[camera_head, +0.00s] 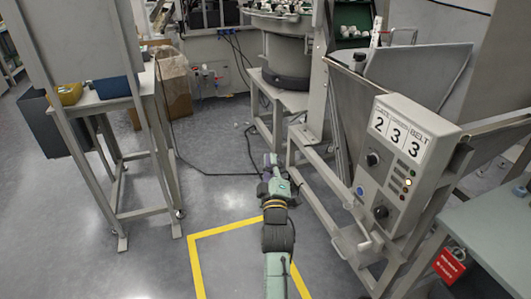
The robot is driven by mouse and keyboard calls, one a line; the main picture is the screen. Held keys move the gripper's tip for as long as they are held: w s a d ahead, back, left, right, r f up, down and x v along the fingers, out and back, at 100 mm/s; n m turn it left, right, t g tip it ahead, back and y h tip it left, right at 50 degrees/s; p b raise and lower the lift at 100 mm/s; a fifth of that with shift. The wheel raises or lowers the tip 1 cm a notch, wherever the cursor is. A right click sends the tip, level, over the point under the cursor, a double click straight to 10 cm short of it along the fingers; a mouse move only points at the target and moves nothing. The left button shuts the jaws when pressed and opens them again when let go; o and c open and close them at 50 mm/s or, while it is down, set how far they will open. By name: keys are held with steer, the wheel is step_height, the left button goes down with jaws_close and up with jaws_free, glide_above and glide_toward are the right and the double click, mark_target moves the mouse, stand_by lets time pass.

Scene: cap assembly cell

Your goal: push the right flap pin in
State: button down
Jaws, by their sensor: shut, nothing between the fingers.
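My arm reaches forward from the bottom middle over the floor, and my gripper (271,160) is at its far end, small in the picture and shut with nothing in it. It is left of the grey hopper machine (345,105), apart from the control panel. I cannot make out the right flap pin; it is too small or hidden. The control panel (405,150) on the machine's front shows the numbers 2, 3 and 3, with black knobs and small lamps, one of them lit yellow.
A steel-framed stand (110,105) with yellow and blue bins is at left. A round feeder (285,55) on a low frame stands at the back. A green-topped table (490,235) with a red tag is at right.

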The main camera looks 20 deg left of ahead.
steer(key=shift+a+r+y, duration=0.5)
steer(key=shift+a+r, duration=0.4)
steer(key=shift+r, duration=0.2)
